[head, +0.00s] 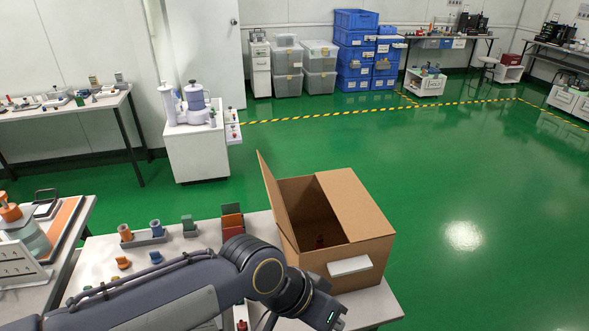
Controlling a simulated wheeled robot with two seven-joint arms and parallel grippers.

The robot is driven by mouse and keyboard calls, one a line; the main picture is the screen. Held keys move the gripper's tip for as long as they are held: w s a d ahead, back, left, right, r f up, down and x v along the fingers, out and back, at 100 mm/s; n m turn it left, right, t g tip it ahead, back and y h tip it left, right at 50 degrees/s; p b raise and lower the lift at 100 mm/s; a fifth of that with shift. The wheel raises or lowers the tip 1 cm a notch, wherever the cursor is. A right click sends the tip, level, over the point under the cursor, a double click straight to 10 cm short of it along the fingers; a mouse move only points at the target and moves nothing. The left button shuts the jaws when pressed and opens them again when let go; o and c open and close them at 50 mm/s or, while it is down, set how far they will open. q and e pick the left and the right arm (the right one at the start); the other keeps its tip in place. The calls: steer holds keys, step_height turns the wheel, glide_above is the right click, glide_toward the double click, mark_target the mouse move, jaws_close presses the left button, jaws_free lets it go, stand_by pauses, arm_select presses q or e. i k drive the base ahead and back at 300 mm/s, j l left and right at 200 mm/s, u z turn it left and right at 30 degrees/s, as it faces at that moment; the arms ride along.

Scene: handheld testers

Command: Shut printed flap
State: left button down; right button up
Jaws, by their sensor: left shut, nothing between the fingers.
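An open cardboard box (345,247) stands on the right part of the white table. Its left flap (273,204) stands up, leaning slightly outward to the left. Its right flap (355,205) lies flat over the right part of the opening. I see no print on either flap from here. A small dark red thing (320,241) shows inside the box. My left gripper (326,314) is in front of the box, low at the bottom edge of the view, below the white label (349,266). It is shut and holds nothing; its fingertips are hardly visible. My right gripper is out of view.
Small coloured parts, such as an orange cup (125,233) and a green block (189,226), stand on the table left of the box. A red and green block (232,221) stands close to the box's left side.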

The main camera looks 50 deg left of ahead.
mark_target(281, 218)
steer(key=u, duration=0.4)
steer(key=k+j+u, duration=0.1)
steer(key=u, duration=0.25)
steer(key=j+u, duration=0.2)
steer(key=u, duration=0.2)
steer(key=k+j+u, duration=0.1)
steer(key=u, duration=0.25)
steer(key=j+u, duration=0.1)
steer(key=j, duration=0.2)
steer(key=i+j+u, duration=0.1)
steer(key=j, duration=0.2)
steer(key=i+l, duration=0.1)
steer(key=i, duration=0.05)
